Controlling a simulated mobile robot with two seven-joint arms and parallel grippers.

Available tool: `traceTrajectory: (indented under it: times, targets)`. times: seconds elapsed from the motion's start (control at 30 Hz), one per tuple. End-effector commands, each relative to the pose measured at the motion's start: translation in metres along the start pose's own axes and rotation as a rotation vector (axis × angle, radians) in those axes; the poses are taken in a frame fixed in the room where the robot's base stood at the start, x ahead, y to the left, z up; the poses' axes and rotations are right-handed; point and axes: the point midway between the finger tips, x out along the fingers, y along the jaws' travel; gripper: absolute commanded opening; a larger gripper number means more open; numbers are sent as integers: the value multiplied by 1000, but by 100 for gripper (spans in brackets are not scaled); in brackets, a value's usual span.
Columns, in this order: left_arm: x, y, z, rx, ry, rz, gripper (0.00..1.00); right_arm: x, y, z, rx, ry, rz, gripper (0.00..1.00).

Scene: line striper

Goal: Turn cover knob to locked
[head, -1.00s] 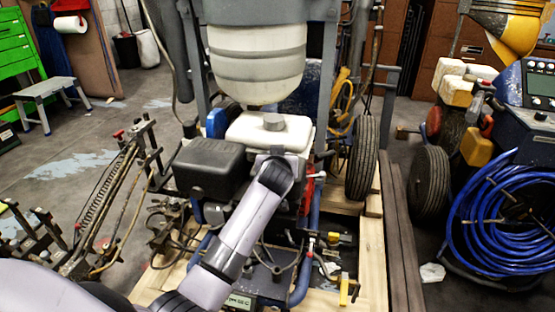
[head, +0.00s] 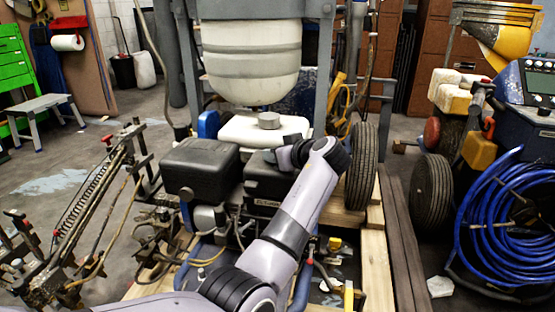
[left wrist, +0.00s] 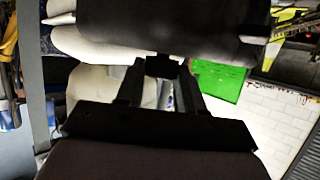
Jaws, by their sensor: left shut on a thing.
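A black box-shaped engine cover (head: 200,165) sits on the left of the engine in the head view. My left arm reaches in from below, and its hand bends left beside the right side of this cover. My left gripper (left wrist: 160,85) shows in the left wrist view with its two dark fingers either side of a small black knob (left wrist: 162,66), shut on it. The knob is against a dark rounded cover (left wrist: 170,25). The fingertips and knob are hidden or too dark to make out in the head view, and the knob's angle cannot be read.
A white tank (head: 262,130) with a grey cap stands behind the engine, under a large pale hopper (head: 250,65). A tyre (head: 361,165) is close to the right of my wrist. A hose coil (head: 510,220) lies right. Spring linkage (head: 95,185) stands left, with open floor beyond.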

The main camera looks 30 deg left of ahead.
Motion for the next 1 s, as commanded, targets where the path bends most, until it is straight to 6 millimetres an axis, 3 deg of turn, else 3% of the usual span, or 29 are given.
traceTrajectory:
  times: [0.47,0.5,0.57,1.0]
  targets:
    - [0,0,0,-5,-2,-12,7,1,-1,0,9,2,-8,0]
    - [0,0,0,-5,-2,-12,47,1,-1,0,9,2,-8,0]
    - [0,0,0,-5,-2,-12,63,1,-1,0,8,2,-8,0]
    - [1,-1,-2,-4,-1,-11,63,1,-1,-1,5,2,-5,0]
